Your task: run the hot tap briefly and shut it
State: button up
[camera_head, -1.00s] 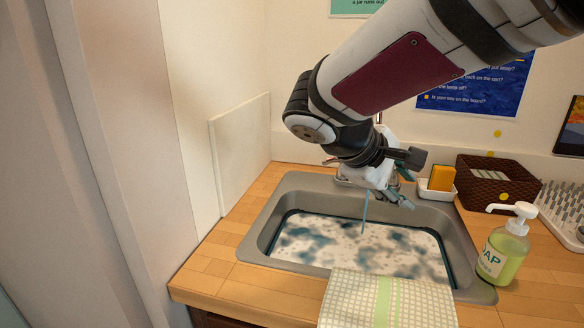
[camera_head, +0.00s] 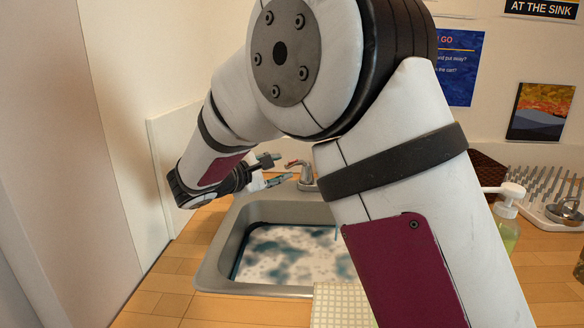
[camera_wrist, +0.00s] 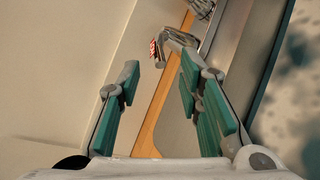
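The hot tap's lever (camera_head: 299,163) carries a red mark and stands on a metal base behind the sink. In the wrist view the red-marked lever (camera_wrist: 180,40) lies beyond my fingertips, near the gap between them. My gripper (camera_head: 281,168) is open and empty, just left of the lever; its teal-padded fingers show apart in the wrist view (camera_wrist: 160,75). I cannot tell whether either finger touches the lever. The spout is hidden behind my arm.
The steel sink (camera_head: 213,262) holds a mottled, foamy surface. A checked cloth (camera_head: 338,305) hangs at its front. The soap bottle (camera_head: 508,215), brown basket (camera_head: 487,170) and dish rack (camera_head: 550,195) stand right. A pale panel (camera_head: 170,150) rises close behind my wrist at left.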

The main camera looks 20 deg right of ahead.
aim_at(288, 166)
jog(key=x, duration=0.8)
jog(key=shift+b, duration=0.3)
grip_shut()
